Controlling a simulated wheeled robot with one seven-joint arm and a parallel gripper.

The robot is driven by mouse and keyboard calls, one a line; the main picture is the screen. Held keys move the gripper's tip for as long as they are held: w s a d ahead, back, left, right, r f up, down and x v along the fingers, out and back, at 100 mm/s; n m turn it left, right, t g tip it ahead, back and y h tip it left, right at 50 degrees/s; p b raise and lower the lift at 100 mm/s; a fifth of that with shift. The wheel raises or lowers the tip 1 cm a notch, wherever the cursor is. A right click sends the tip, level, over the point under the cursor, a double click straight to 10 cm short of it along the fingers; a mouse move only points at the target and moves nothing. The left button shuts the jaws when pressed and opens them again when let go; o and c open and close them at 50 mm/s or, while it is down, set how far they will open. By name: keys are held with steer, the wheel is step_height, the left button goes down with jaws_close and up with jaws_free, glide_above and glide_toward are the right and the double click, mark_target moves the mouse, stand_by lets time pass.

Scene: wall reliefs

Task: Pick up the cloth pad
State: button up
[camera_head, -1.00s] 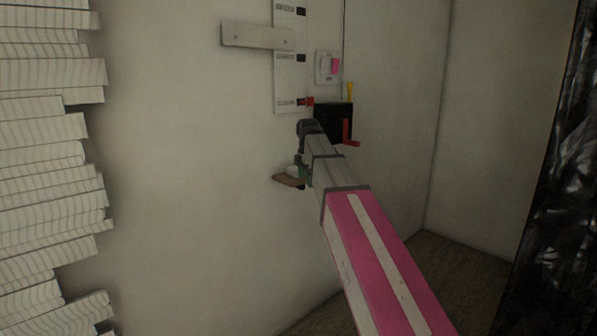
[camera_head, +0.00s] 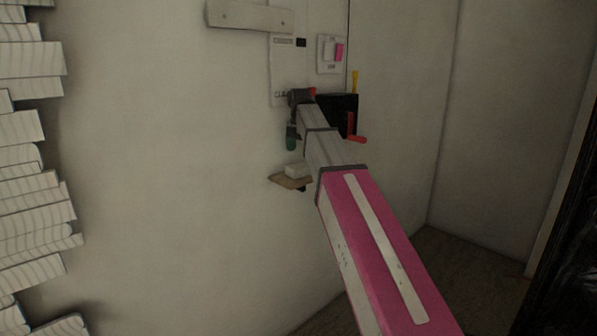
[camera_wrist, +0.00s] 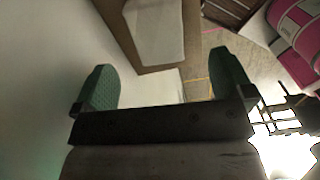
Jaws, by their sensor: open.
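The cloth pad (camera_head: 297,170) is a small white block-like piece lying on a small brown wall shelf (camera_head: 279,181) in the head view. In the wrist view, the white pad (camera_wrist: 155,30) lies on the brown shelf (camera_wrist: 119,28) at the top of the picture, cut off by the frame edge. My gripper (camera_head: 291,140) is above the shelf in the head view, partly hidden by my arm. In the wrist view, my gripper (camera_wrist: 164,82) has its two green fingers wide apart with nothing between them, and the pad lies beyond the fingertips.
A black box (camera_head: 338,108) with a red handle (camera_head: 352,130) is on the wall right of my wrist. A pink and white switch (camera_head: 331,52) and a wooden bar (camera_head: 249,16) are above. Stacked pale slats (camera_head: 30,190) line the left. The wall below the shelf is clear.

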mark_target(299, 166)
steer(key=shift+a+f, duration=0.2)
steer(key=shift+f, duration=3.35)
steer(key=shift+c, duration=0.3)
steer(key=c, duration=0.9)
